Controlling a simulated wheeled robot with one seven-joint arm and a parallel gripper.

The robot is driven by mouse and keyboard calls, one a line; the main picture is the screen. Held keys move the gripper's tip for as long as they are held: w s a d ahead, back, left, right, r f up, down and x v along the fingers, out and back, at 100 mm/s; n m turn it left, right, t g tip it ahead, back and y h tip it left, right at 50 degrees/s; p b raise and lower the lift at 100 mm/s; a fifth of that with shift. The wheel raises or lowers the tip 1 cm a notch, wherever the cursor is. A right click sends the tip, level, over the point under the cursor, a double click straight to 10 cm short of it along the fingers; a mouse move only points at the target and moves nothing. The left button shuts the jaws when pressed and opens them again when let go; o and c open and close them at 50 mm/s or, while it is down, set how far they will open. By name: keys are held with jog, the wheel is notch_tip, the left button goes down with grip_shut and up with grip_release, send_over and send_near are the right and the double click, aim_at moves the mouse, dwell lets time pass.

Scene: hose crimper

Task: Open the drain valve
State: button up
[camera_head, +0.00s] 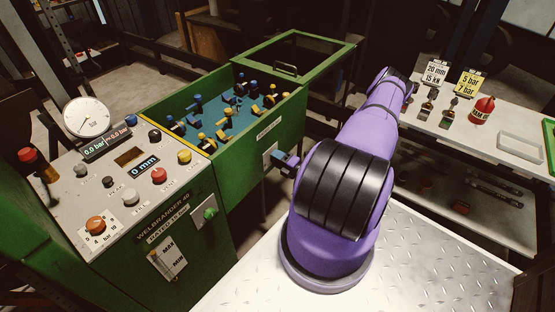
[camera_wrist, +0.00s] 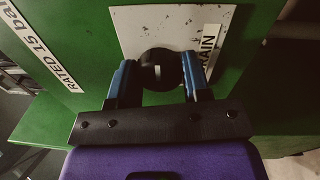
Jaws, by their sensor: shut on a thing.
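The drain valve is a dark round knob (camera_wrist: 158,66) on a white plate (camera_wrist: 168,22) lettered "DRAIN", fixed to the green machine wall. A small pale mark shows on the knob's face. My gripper (camera_wrist: 158,76) is shut on the knob, with one blue finger on its left side and one on its right in the wrist view. In the head view, my gripper (camera_head: 282,163) is at the machine's right side, in front of the white plate (camera_head: 270,155). There the knob is hidden behind the gripper.
The green machine (camera_head: 258,132) has an open bin with blue and yellow fittings. Its control panel (camera_head: 125,170) carries a gauge (camera_head: 87,117), buttons and an orange selector. A green knob (camera_head: 210,214) is on its front. A white bench (camera_head: 455,125) with tools and a red bottle stands right.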

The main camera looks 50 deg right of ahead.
jog(key=o, duration=0.9)
jog(key=shift+o, duration=0.2)
jog(key=shift+s, duration=0.15)
jog(key=s, duration=1)
jog(key=shift+s+d+f, duration=0.25)
jog(key=shift+d+f, duration=0.1)
jog(key=shift+d, duration=0.1)
